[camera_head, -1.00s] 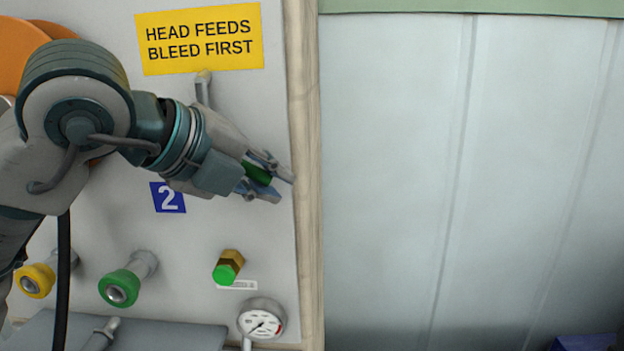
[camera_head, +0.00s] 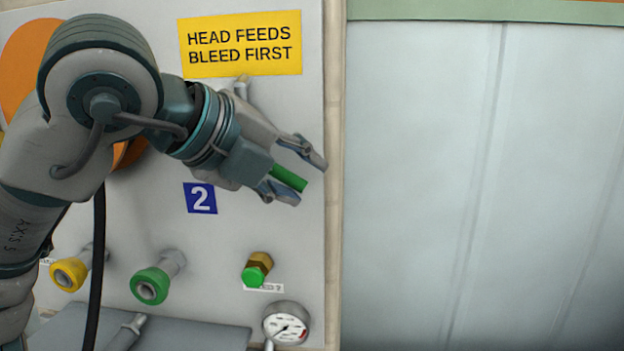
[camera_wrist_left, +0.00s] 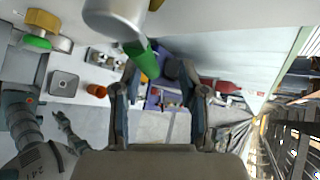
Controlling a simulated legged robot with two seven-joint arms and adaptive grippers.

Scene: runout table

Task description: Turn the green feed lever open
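The green feed lever (camera_head: 289,178) shows as a green bar between the fingers of my left gripper (camera_head: 307,179), near the panel's right edge. The fingers stand apart, and the lever lies closer to the lower finger; I cannot tell whether they touch. In the left wrist view the green lever (camera_wrist_left: 146,60) reaches out from a grey rounded part at the top. There the left gripper's fingers (camera_wrist_left: 160,105) are open, with the lever nearer the left finger. The lever's base is hidden behind my gripper in the head view. A small gripper-like shape, possibly my right one (camera_wrist_left: 70,132), is unclear.
A yellow sign (camera_head: 241,44) and blue "2" plate (camera_head: 200,198) are on the panel. Below are a yellow coupling (camera_head: 69,273), green coupling (camera_head: 150,285), green-capped brass fitting (camera_head: 257,272) and gauge (camera_head: 287,324). A pale wall (camera_head: 420,170) lies to the right.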

